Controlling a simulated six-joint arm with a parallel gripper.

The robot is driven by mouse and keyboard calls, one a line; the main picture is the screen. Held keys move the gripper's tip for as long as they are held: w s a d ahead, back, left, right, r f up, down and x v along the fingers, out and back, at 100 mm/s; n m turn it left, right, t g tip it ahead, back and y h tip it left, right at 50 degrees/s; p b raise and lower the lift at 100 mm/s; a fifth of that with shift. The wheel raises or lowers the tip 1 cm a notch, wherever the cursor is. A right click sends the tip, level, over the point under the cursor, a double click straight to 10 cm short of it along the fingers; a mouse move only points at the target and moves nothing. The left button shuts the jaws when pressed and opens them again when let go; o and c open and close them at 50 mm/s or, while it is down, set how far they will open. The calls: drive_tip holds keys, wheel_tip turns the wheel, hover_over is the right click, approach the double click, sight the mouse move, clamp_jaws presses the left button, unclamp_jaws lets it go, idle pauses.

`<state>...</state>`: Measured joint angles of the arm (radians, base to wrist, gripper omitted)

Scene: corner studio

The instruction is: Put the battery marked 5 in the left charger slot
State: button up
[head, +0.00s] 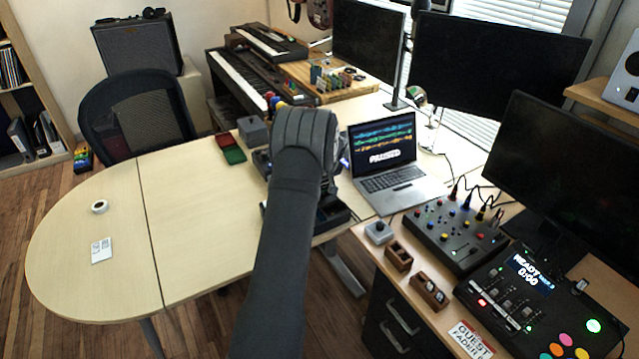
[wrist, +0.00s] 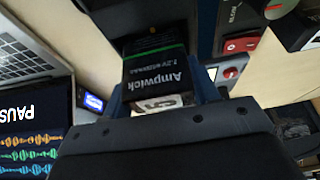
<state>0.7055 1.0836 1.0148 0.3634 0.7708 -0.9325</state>
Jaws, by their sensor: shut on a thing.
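My gripper (wrist: 166,90) is shut on a black battery (wrist: 152,70), with blue fingers on either side of it. The battery's label reads "Ampwick", and a white patch with a 5 (wrist: 158,103) shows near the gripper. A green band crosses its far end, close to a dark body (wrist: 150,18). I cannot tell whether the two touch or whether that body is the charger. In the head view my arm hides the gripper and battery. A small lit blue display shows beside the arm (head: 345,163) and in the wrist view (wrist: 93,103); no charger slot is clearly visible.
A laptop (head: 388,184) stands right of my arm, close by. A black open-topped box (head: 333,212) sits at the desk edge. A red and green case (head: 231,150) and a grey box (head: 252,131) stand to the left. The left desk is mostly clear.

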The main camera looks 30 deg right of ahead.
drive_tip(key=shift+f, duration=0.7)
drive_tip(key=o, duration=0.8)
drive_tip(key=shift+o, duration=0.5)
drive_tip(key=shift+s+a+f, duration=0.1)
drive_tip(key=shift+f, duration=0.1)
drive_tip(key=shift+r, duration=0.1)
drive_tip(key=v, duration=1.1)
drive_tip(key=x, duration=0.9)
drive_tip(key=shift+r, duration=0.1)
